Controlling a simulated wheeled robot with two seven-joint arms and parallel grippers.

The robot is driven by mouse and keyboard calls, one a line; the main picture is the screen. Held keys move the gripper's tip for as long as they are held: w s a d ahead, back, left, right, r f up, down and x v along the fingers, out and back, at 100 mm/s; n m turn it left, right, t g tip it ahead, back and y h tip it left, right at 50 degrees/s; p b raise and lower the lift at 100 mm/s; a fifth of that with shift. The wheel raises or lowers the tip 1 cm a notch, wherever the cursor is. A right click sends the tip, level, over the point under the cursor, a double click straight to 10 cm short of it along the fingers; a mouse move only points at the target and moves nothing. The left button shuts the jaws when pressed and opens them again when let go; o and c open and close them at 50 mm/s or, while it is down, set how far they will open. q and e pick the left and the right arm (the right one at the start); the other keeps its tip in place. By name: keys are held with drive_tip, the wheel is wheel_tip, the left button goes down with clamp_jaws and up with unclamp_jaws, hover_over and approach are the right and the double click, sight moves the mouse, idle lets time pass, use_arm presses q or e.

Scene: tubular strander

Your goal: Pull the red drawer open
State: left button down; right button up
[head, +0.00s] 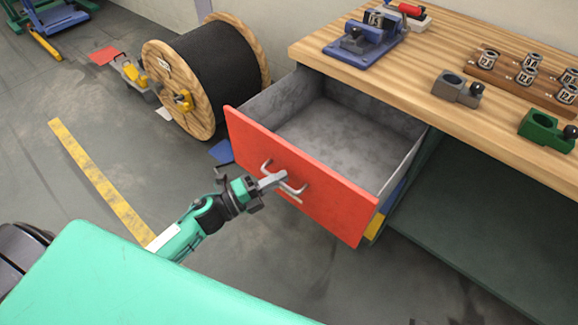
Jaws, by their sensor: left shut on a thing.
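The red drawer (325,205) stands out well from under the wooden workbench, and its grey inside looks empty. Its metal bar handle (294,190) is on the middle of the red front. My left gripper (280,180) is at the handle, with its fingers shut on the bar. My right gripper is not in view.
The wooden bench top (450,60) carries a blue vise-like fixture (362,38), a grey block (458,90), a green block (547,128) and a rack of metal parts (526,80). A cable reel (205,75) stands on the floor left of the drawer. Floor in front is clear.

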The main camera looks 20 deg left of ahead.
use_arm(q)
drive_tip(key=shift+s+a, duration=0.3)
drive_tip(key=shift+s, duration=0.45)
drive_tip(key=shift+s+a, duration=0.25)
drive_tip(key=shift+s, duration=0.5)
drive_tip(key=shift+s+a, duration=0.3)
drive_tip(key=shift+s, duration=0.45)
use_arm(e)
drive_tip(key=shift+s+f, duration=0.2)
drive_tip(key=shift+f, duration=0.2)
use_arm(q)
drive_tip(key=c, duration=1.8)
unclamp_jaws()
